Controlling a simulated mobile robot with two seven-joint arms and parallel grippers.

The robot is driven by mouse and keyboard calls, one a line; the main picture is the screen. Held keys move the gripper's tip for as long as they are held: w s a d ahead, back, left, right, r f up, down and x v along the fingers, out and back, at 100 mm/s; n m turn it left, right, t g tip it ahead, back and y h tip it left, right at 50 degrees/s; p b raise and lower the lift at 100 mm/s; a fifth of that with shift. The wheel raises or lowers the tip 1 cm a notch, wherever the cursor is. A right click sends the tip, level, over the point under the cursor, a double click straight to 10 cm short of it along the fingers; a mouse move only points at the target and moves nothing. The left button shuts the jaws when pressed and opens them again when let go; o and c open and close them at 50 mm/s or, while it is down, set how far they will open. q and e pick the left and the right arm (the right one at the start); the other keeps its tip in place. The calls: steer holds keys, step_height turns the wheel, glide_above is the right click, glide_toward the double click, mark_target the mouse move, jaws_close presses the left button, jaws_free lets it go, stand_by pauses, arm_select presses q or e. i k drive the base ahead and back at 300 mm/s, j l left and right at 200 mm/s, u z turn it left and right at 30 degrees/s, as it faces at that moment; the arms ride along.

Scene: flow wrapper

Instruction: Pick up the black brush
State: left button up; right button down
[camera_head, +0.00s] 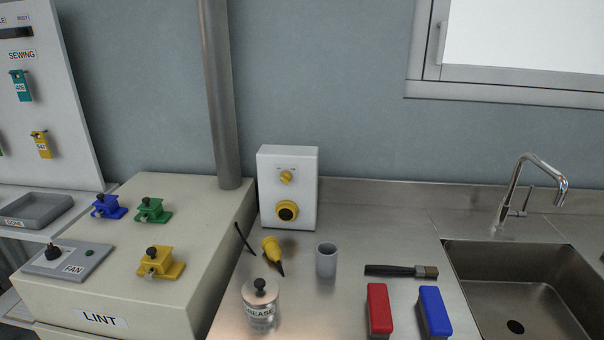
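The black brush (400,271) lies flat on the steel counter. Its black handle points left and its brown-grey bristle end points right, close to the sink's left edge. Neither of my grippers shows in the head view.
A red block (379,310) and a blue block (434,312) lie just in front of the brush. A grey cup (326,260) stands to its left, with a yellow-and-black tool (272,252) and a grease jar (260,304) farther left. The sink (515,290) is at right.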

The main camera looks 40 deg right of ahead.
mark_target(419, 270)
steer(key=z, duration=2.1)
